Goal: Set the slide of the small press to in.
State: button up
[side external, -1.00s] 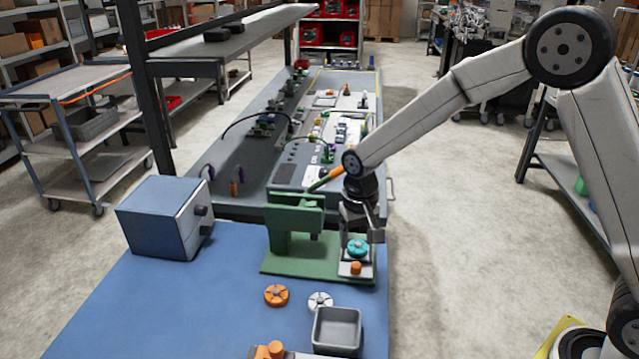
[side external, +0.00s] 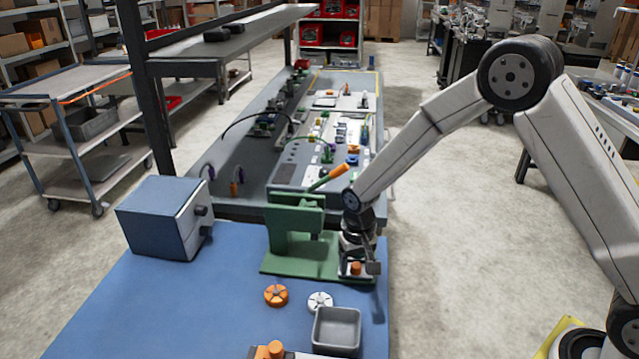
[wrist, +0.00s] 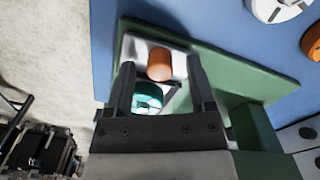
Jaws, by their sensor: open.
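The small press (side external: 291,243) is green, with an orange-tipped lever (side external: 327,178) raised to the upper right. Its slide (wrist: 134,46) is a pale plate with an upright orange knob (wrist: 160,65) near its end and a teal disc (wrist: 148,96) behind the knob. The slide sits at the right end of the green base, beside the press head; the knob also shows in the side view (side external: 356,268). My gripper (wrist: 160,72) is low over the slide, its two fingers apart on either side of the knob. I cannot tell whether either finger touches it. The disc is hidden in the side view.
An orange disc (side external: 276,295), a white disc (side external: 320,301) and a grey open bin (side external: 337,330) lie in front of the press. A blue-grey box (side external: 164,218) stands at the left. The blue table between them is clear.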

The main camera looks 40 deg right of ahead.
jog(key=shift+f, duration=0.1)
grip_shut()
dwell(1.4)
